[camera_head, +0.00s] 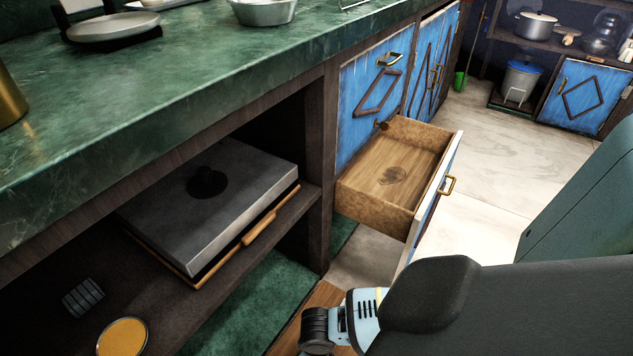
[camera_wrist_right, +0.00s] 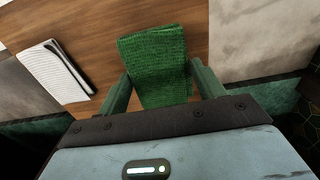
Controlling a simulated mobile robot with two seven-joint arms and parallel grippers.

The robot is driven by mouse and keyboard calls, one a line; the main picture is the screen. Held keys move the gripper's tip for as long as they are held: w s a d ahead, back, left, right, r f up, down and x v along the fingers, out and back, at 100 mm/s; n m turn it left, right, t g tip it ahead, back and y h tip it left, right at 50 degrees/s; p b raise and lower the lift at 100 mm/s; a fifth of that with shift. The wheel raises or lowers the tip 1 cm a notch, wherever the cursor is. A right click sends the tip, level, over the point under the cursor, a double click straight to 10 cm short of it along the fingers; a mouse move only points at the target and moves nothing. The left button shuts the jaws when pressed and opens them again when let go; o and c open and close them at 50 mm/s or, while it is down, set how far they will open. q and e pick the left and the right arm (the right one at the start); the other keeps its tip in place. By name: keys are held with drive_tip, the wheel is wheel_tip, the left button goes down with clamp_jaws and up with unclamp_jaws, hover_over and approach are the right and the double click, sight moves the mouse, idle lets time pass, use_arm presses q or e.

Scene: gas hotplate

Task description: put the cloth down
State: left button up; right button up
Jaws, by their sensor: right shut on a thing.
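The green cloth (camera_wrist_right: 152,52) is in the right wrist view, a folded, ribbed piece between the two fingers of my right gripper (camera_wrist_right: 160,82). The gripper is shut on it. The cloth is over a brown wooden surface (camera_wrist_right: 85,25); I cannot tell whether it touches that surface. In the head view my right arm comes in at the lower right, and the cloth and fingertips are not visible there. My left gripper is in neither view.
An open, empty-looking drawer (camera_head: 398,172) juts out from the blue cabinet. A green marble counter (camera_head: 190,75) carries dishes. A grey box-like appliance (camera_head: 215,205) sits on the shelf below. A white notebook (camera_wrist_right: 55,72) with a dark pen-like thing lies left of the cloth.

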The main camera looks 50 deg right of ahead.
drive_tip(key=shift+f+b, duration=0.55)
drive_tip(key=shift+f, duration=0.7)
drive_tip(key=shift+s, duration=0.1)
drive_tip(key=shift+f, duration=0.2)
drive_tip(key=o, duration=1)
drive_tip(key=shift+r, duration=0.1)
